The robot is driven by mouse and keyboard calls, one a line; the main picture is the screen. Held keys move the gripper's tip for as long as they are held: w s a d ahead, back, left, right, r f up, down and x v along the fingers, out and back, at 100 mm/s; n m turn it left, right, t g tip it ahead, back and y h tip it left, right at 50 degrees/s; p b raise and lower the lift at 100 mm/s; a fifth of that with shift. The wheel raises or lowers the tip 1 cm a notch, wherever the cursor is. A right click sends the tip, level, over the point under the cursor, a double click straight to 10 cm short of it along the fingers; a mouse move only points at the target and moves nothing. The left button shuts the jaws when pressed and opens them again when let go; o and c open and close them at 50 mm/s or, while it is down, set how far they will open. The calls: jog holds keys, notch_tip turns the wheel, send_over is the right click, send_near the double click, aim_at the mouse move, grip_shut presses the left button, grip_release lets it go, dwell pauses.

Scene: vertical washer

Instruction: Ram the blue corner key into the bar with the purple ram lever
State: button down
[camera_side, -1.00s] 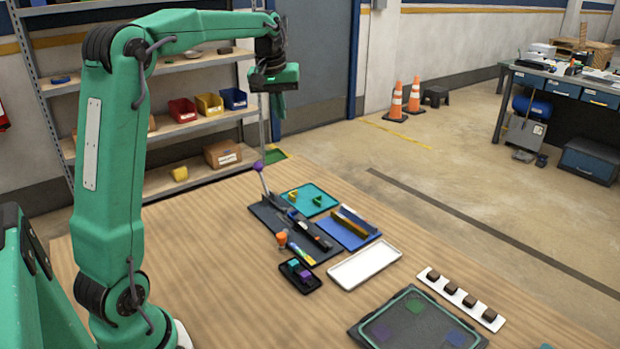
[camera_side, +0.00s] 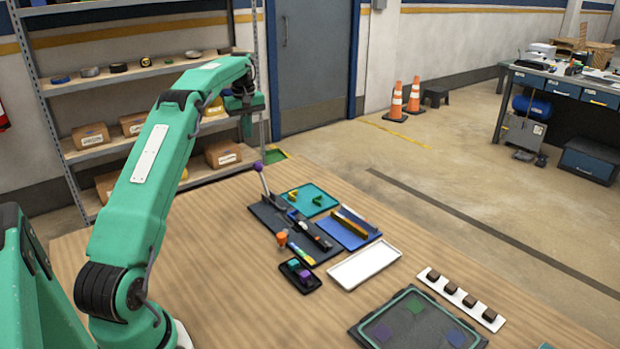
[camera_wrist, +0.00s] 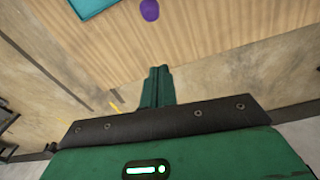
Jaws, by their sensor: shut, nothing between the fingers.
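The purple ram lever knob (camera_side: 258,166) tops a pale rod that stands tilted at the back left of a dark fixture plate (camera_side: 262,212). In the wrist view the purple knob (camera_wrist: 149,10) shows at the top, beyond my fingertips and apart from them. A small blue piece (camera_side: 292,214), perhaps the corner key, sits on the fixture by the dark bar (camera_side: 318,240); I cannot tell how far it is in. My gripper (camera_side: 246,130) is shut and empty, in the air behind and left of the lever. Its closed fingers also show in the wrist view (camera_wrist: 157,72).
A teal tray (camera_side: 325,193) with yellow and green pieces, a blue tray (camera_side: 330,237) with long bars and a white tray (camera_side: 364,264) lie around the fixture. A black tray (camera_side: 309,287) and an orange-topped item (camera_side: 281,238) stand in front. The table's left side is clear.

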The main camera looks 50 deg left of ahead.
aim_at(262, 179)
jog(key=shift+s+a+f, duration=0.1)
jog(key=shift+a+f, duration=0.1)
jog(key=shift+a, duration=0.05)
jog(key=shift+f, duration=0.1)
jog(key=d+f, duration=0.3)
jog(key=f, duration=0.5)
jog(key=shift+d+f, duration=0.25)
jog(key=shift+d, duration=0.1)
dwell(0.4)
